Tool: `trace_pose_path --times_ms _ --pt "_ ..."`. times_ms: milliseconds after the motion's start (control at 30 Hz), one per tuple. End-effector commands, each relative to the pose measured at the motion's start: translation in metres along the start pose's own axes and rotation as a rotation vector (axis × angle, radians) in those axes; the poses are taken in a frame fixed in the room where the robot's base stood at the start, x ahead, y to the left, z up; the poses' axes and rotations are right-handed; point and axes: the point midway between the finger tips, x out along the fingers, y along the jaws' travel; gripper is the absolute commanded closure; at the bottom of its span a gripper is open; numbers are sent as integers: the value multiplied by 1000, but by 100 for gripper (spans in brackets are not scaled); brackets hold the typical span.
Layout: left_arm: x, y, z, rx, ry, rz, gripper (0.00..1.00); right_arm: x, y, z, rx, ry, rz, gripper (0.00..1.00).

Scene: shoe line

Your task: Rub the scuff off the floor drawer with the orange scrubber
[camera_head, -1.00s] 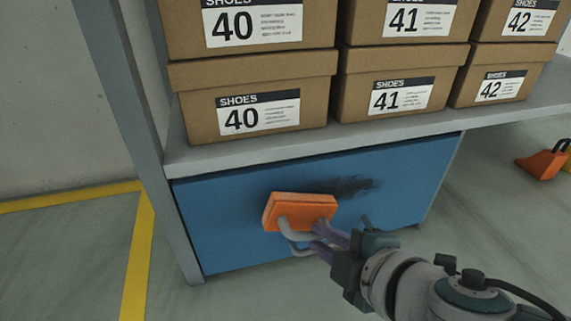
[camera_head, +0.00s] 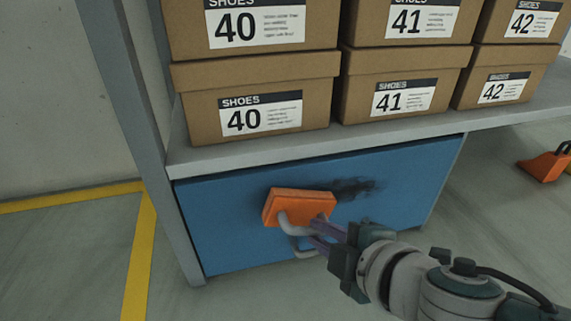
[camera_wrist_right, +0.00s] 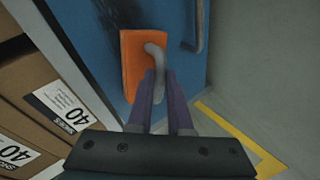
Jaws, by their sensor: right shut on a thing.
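The blue floor drawer (camera_head: 225,235) sits under the grey shelf, its front facing me. A dark scuff (camera_head: 355,187) shows on its upper middle, just right of the orange scrubber (camera_head: 298,206). The scrubber lies at the drawer front and may cover part of the scuff. My right gripper (camera_head: 316,236) is shut on the scrubber's grey handle. In the right wrist view, the purple fingers (camera_wrist_right: 158,85) close on the handle, and the orange block (camera_wrist_right: 138,58) is against or very near the blue front. A grey drawer handle (camera_head: 304,252) shows below the scrubber. My left gripper is not in view.
Shoe boxes marked 40 (camera_head: 258,100), 41 (camera_head: 400,90) and 42 (camera_head: 497,90) stand on the grey shelf (camera_head: 330,136) above the drawer. A yellow floor line (camera_head: 137,260) runs at left. An orange object (camera_head: 543,165) stands on the floor at right.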

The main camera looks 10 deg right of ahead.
Motion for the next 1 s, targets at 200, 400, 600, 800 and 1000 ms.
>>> trace_pose_path --times_ms 200,400,600,800,1000 --pt "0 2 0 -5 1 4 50 4 3 0 0 0 1 100" --pt "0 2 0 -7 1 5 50 4 4 1 0 0 1 100" --pt "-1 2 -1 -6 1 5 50 2 8 14 -1 -2 0 100" --pt "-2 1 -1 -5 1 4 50 -2 12 32 -1 -1 0 100" --pt "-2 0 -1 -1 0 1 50 -3 14 38 -1 0 0 100"
